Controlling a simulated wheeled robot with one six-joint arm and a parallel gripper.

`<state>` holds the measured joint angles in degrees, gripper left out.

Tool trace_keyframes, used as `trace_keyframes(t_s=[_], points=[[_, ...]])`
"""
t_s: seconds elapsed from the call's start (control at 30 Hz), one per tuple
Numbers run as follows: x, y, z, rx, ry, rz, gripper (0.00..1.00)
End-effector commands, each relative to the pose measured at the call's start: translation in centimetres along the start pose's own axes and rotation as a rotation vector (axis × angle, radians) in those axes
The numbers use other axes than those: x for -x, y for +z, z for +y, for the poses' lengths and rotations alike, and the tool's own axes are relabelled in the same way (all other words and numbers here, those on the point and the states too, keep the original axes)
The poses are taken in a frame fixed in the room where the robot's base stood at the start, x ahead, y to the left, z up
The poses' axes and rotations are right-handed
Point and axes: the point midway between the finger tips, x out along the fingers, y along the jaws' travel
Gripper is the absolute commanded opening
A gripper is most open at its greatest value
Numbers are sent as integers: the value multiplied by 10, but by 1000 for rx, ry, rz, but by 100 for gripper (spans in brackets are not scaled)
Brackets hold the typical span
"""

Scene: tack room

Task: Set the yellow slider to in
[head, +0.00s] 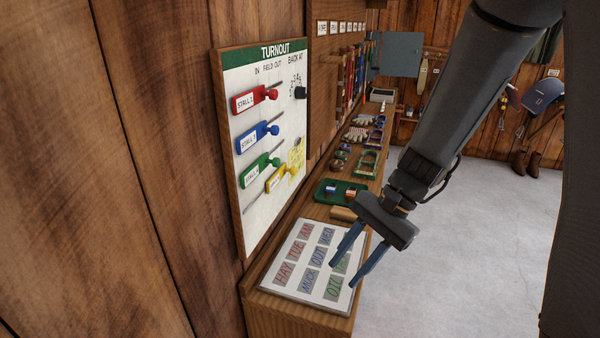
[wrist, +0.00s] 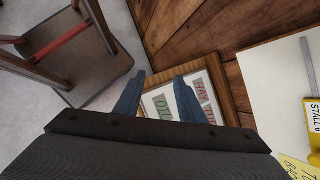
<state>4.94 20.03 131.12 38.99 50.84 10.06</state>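The turnout board (head: 285,118) hangs on the wall at the left, with IN, FIELD and OUT headings. Its yellow slider (head: 276,180) is the lowest of several. Bare rod shows on its left, so it sits away from the IN end; I cannot tell whether at field or out. Part of it shows at the right edge of the wrist view (wrist: 314,112), beside its grey rod. My gripper (head: 343,276) is open and empty, above the magnet tray on the bench, to the right of and below the slider. Both fingers show in the wrist view (wrist: 158,96).
Red (head: 252,99), blue (head: 255,136) and green (head: 259,168) sliders sit towards the left of their rods. A yellow note (head: 297,153) is near the yellow slider. The word-magnet tray (head: 285,277) lies on the bench. Open floor (head: 450,230) is at the right.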

Motion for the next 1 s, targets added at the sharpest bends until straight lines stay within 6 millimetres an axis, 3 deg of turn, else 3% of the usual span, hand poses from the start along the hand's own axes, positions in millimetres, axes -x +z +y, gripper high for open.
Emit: trace_keyframes(t_s=[0.07, 0.2, 0.3, 0.4, 0.5, 0.63, 1.0], points=[[-5, -8, -42, -183, -128, -143, 36], [9, -31, -120, -448, -375, -399, 36], [31, -57, -164, -579, -541, -560, 36], [54, -83, -193, -659, -677, -686, 36], [72, -102, -209, -701, -771, -769, 36], [83, -114, -219, -721, -830, -819, 36], [65, -97, -261, -723, -835, -826, 36]])
